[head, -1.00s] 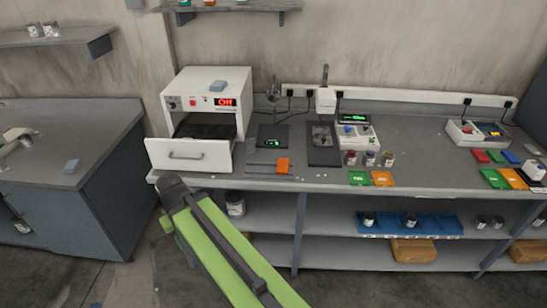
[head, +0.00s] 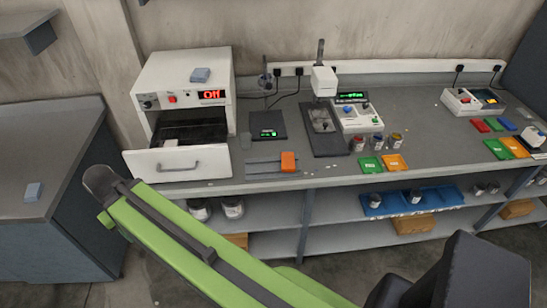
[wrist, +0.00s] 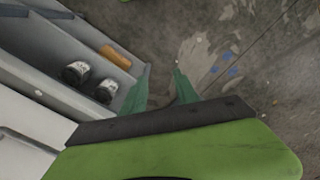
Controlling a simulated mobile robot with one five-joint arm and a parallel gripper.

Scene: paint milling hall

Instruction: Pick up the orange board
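A flat orange board (head: 395,162) lies on the bench's front part, right beside a flat green board (head: 371,166). Another flat orange piece (head: 514,148) lies at the bench's right end, among green and dark ones. I cannot tell which of the two is meant. My gripper (wrist: 162,68) shows in the wrist view with its two green fingers apart and nothing between them. It points down past the bench's shelf toward the floor, away from both orange pieces. In the head view my arm's end is at the left, below the drawer, and the fingers are mostly hidden.
A white oven (head: 184,100) stands at the left with its drawer (head: 165,162) pulled out. An orange block (head: 288,163) sits on a grey gauge. Small jars (head: 377,142) stand just behind the boards. Jars and a blue tray (head: 430,201) are on the shelf below.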

